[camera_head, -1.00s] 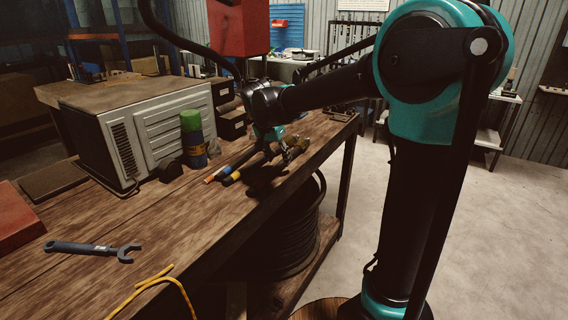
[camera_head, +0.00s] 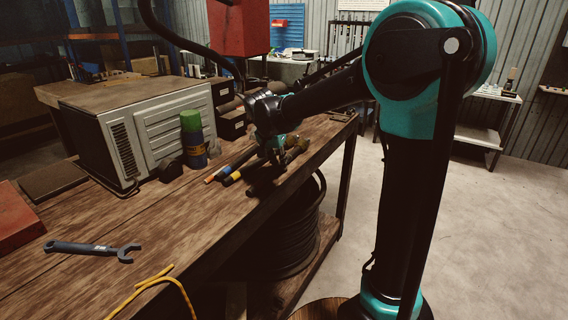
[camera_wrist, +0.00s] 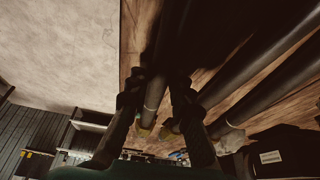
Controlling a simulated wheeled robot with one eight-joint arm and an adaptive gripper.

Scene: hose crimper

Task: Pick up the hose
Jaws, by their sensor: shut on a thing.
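My gripper (camera_head: 275,152) is at the near edge of the wooden workbench, low over several dark hoses or rods lying side by side. In the wrist view its two dark fingers (camera_wrist: 157,105) stand on either side of a dark hose (camera_wrist: 156,92) with a pale band and a brassy end. The fingers are shut on this hose. In the head view a dark length (camera_head: 262,186) shows below the gripper; most of the held hose is hidden there. I cannot tell whether it is clear of the bench.
Rods with coloured ends (camera_head: 231,177) lie left of my gripper. A green-capped can (camera_head: 193,140) and a grey machine (camera_head: 160,130) stand behind them. A wrench (camera_head: 95,249) and a yellow cord (camera_head: 155,281) lie at the front left. A coiled hose (camera_head: 290,240) is under the bench.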

